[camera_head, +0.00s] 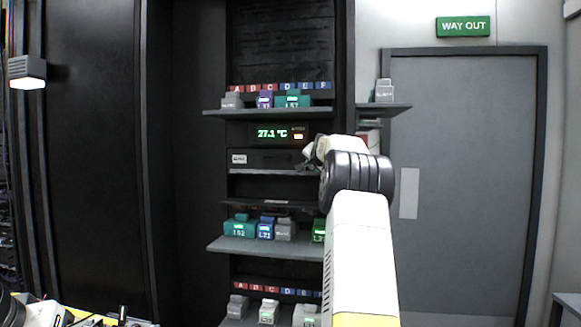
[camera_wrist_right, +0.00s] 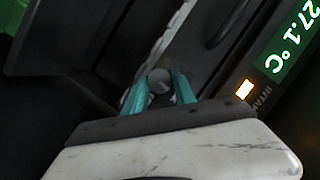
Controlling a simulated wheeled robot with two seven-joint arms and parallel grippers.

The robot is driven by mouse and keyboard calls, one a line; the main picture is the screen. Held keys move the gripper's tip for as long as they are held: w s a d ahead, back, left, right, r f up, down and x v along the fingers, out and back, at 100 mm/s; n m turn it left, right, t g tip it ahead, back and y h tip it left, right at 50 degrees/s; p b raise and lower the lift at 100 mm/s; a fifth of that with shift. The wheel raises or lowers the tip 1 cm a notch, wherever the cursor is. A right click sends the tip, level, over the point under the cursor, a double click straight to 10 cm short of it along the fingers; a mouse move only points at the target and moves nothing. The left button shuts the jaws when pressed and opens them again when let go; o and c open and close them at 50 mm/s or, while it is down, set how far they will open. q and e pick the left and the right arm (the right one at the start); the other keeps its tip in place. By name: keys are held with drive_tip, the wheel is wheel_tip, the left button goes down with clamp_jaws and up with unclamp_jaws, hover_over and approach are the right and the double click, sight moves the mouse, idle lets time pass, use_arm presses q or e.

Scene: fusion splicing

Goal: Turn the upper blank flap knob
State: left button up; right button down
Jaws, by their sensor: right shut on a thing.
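The upper blank flap (camera_head: 265,159) is a dark panel with a small white label, just below the temperature display in the rack. Its round grey knob (camera_wrist_right: 159,81) shows in the right wrist view between two teal fingertips. My right gripper (camera_wrist_right: 158,90) is shut on the knob, with a finger on each side. In the head view my right gripper (camera_head: 307,160) is at the right end of the flap, and my wrist hides the knob there. My left gripper is not in view.
The display (camera_head: 280,133) reads 27.1 °C, with a lit amber light (camera_wrist_right: 244,89) near my right gripper. An upper shelf (camera_head: 225,113) and a lower shelf (camera_head: 235,246) hold several small labelled modules. A grey door (camera_head: 460,130) is at right.

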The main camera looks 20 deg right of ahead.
drive_tip(key=shift+a+n+g+h, duration=0.1)
drive_tip(key=shift+n+g+h, duration=0.2)
drive_tip(key=shift+n, duration=0.4)
drive_tip(key=c, duration=1)
unclamp_jaws()
drive_tip(key=shift+w, duration=0.1)
drive_tip(key=v, duration=0.7)
drive_tip(key=shift+s+a+r, duration=0.1)
drive_tip(key=shift+s, duration=0.3)
